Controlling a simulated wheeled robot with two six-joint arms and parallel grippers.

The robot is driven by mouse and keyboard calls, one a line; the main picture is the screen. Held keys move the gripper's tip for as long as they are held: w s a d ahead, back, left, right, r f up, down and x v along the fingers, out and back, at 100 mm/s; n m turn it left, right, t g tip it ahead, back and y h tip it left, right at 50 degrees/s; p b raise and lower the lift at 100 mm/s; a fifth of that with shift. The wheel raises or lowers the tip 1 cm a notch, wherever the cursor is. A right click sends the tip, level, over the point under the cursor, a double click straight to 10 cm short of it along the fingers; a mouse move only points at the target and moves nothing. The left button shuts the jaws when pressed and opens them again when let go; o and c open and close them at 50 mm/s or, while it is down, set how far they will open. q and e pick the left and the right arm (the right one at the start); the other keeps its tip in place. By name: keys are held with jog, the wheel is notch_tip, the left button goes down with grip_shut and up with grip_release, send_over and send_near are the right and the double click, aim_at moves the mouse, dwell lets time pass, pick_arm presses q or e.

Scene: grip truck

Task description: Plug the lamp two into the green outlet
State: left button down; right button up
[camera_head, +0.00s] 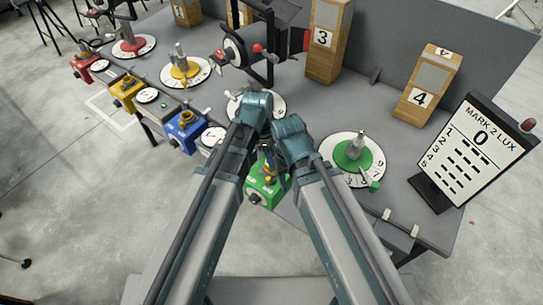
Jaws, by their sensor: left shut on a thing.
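The green outlet (262,193) is a green box at the front edge of the table, between my two forearms. A small yellow plug-like piece (269,174) shows at its top. My left gripper (267,160) is just above the box and shut, apparently on this yellow piece. Arm links partly cover the contact, so I cannot tell how deep the piece sits. My right gripper's fingers cannot be made out clearly; its arm folds beside the left one. A black lamp with red-tipped knobs (243,47) stands behind; no number two shows on it.
Blue (186,134), yellow (124,92) and red (82,65) outlet boxes line the table edge at left. Numbered dials lie near them, a green dial (353,155) to the right. Wooden blocks three (322,60) and four (422,93) stand behind. A lux sign (478,150) reads 0.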

aim_at(273, 153)
pick_arm(q)
jog(key=shift+f, duration=0.3)
jog(key=shift+c, duration=0.4)
grip_release()
jog(key=shift+r, duration=0.2)
jog(key=shift+r+p, duration=2.35)
jog(key=s+a+n+t+y, duration=0.1)
jog(key=s+a+n+y, duration=0.15)
jog(key=a+n, duration=1.55)
jog(key=s+d+m, duration=0.1)
jog(key=s+d, duration=0.2)
jog(key=d, duration=0.3)
jog(key=s+d+m+g, duration=0.1)
jog(key=s+d, duration=0.2)
jog(key=d, duration=0.3)
jog(key=shift+s+m, duration=0.25)
jog(key=shift+m, duration=0.05)
